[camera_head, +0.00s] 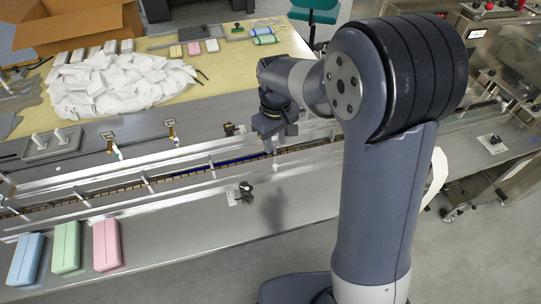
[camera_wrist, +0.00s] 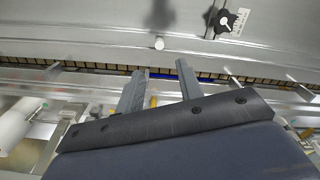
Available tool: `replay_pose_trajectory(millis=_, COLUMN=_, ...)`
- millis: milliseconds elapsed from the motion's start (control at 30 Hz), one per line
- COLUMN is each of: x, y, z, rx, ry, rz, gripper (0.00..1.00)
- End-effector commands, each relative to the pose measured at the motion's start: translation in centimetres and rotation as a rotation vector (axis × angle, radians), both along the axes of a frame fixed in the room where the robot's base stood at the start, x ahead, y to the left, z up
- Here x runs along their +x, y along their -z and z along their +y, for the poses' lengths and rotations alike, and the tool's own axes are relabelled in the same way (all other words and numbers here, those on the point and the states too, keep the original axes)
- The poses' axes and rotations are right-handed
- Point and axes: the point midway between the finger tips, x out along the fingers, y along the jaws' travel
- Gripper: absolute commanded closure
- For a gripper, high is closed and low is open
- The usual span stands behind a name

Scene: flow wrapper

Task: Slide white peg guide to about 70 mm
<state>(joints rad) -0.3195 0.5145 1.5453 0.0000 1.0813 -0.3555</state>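My gripper (camera_head: 272,138) hangs over the conveyor channel, pointing down. In the wrist view its two fingers (camera_wrist: 160,69) are apart, with nothing seen between them. A small white peg (camera_wrist: 158,43) shows just beyond the fingertips, roughly in line with the gap. A white peg shows just below the gripper in the head view (camera_head: 275,164). I cannot tell whether the fingers reach around it. A black knob (camera_head: 246,191) with a white label sits on the near metal plate, left of the gripper; a black knob and scale label also show in the wrist view (camera_wrist: 225,22). The scale reading is too small to read.
The conveyor channel (camera_head: 180,177) with guide rails runs across the bench. Blue, green and pink packs (camera_head: 67,247) lie at the near left. A pile of white packets (camera_head: 115,85), a cardboard box (camera_head: 72,24) and a grey tray (camera_head: 52,151) are at the back left.

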Motion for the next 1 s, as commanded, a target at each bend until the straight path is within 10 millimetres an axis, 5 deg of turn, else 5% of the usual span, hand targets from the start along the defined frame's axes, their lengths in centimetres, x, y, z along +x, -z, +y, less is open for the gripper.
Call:
replay_pose_trajectory(millis=500, x=-0.1, y=8.6, z=-0.1, rx=-0.002, ry=0.003, rz=0.004, gripper=0.65)
replay_pose_trajectory(millis=1000, x=-0.1, y=9.6, z=-0.1, rx=0.0, ry=0.003, rz=0.0, gripper=0.7)
